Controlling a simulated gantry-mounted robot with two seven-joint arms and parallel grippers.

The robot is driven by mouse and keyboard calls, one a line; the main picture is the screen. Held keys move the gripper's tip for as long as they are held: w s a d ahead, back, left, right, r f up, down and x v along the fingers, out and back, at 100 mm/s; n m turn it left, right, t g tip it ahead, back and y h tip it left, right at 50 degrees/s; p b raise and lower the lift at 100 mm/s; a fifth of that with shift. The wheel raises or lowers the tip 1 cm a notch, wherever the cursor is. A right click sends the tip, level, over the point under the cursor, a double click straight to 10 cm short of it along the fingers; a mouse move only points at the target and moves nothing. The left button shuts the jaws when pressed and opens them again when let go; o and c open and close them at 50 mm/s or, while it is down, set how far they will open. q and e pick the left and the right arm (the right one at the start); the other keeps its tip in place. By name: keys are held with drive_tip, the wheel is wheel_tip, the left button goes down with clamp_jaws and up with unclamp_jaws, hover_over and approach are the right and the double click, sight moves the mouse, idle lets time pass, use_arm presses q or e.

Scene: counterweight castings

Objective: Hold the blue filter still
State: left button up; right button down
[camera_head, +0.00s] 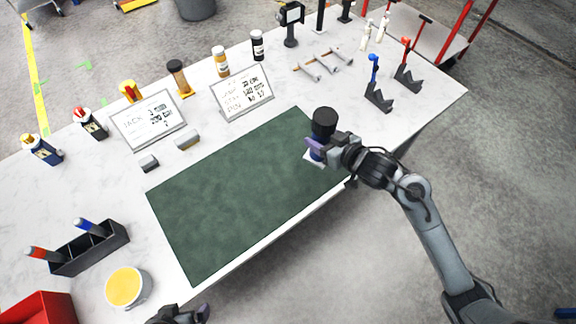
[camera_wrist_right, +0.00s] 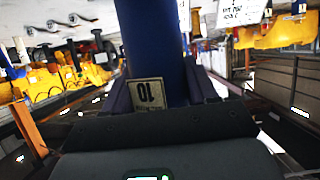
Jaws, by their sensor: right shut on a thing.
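The blue filter (camera_head: 317,155) with a black top (camera_head: 323,117) is upright at the right end of the dark green mat (camera_head: 235,205). My right gripper (camera_head: 322,146) is shut on it from the right, and its fingers hide much of the blue body. In the right wrist view the blue body (camera_wrist_right: 150,40) fills the space between the fingers (camera_wrist_right: 160,92), with a pale tag reading 10 (camera_wrist_right: 147,95) in front. A white patch shows at its foot; whether the filter touches it is unclear. My left gripper (camera_head: 183,314) is cut off at the bottom edge, and its jaws are unclear.
Two written signs (camera_head: 148,119) (camera_head: 242,92) stand behind the mat, with bottles and small blocks nearby. A black marker holder (camera_head: 90,249), a yellow-topped cup (camera_head: 126,287) and a red bin (camera_head: 42,309) are at left. The mat is otherwise clear.

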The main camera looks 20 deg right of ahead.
drive_tip(key=shift+f+b, duration=0.65)
drive_tip(key=shift+f, duration=0.4)
drive_tip(key=s+a+f+b+x, duration=0.1)
drive_tip(key=a+b+x, duration=0.1)
drive_tip(key=x, duration=1.1)
drive_tip(key=shift+a+f, duration=0.25)
drive_tip(key=shift+a, duration=0.05)
drive_tip(key=shift+s+f+b, duration=0.1)
drive_tip(key=shift+s+b, duration=0.05)
drive_tip(key=shift+b, duration=0.15)
drive_tip(key=shift+f+b, duration=0.3)
drive_tip(key=shift+f, duration=1.6)
drive_tip(key=shift+f, duration=0.15)
